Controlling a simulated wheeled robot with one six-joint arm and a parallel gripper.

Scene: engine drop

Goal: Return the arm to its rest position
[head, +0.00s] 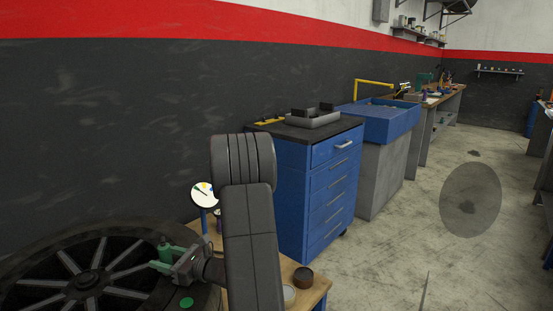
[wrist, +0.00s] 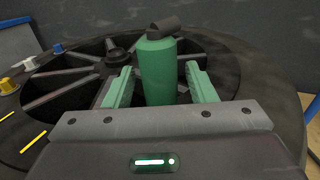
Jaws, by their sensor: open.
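My arm shows dark grey in the middle of the head view and reaches down to the left. My gripper (head: 160,260), with green fingers, is low over a large dark spoked wheel-like piece (head: 35,258). In the wrist view the gripper is open, one finger on each side of a green bottle (wrist: 159,72) with a dark cap. The bottle looks upright, with a gap to each finger. Its base is hidden by the gripper body. The spoked piece (wrist: 285,105) fills much of the wrist view behind and around the bottle.
A wooden table (head: 312,283) with small round pots and a round dial (head: 203,194) stand near my arm. A blue drawer cabinet (head: 291,195) and a blue-topped grey bench (head: 383,172) stand beyond. The dark wall (head: 110,110) is behind. Floor on the right is mostly free.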

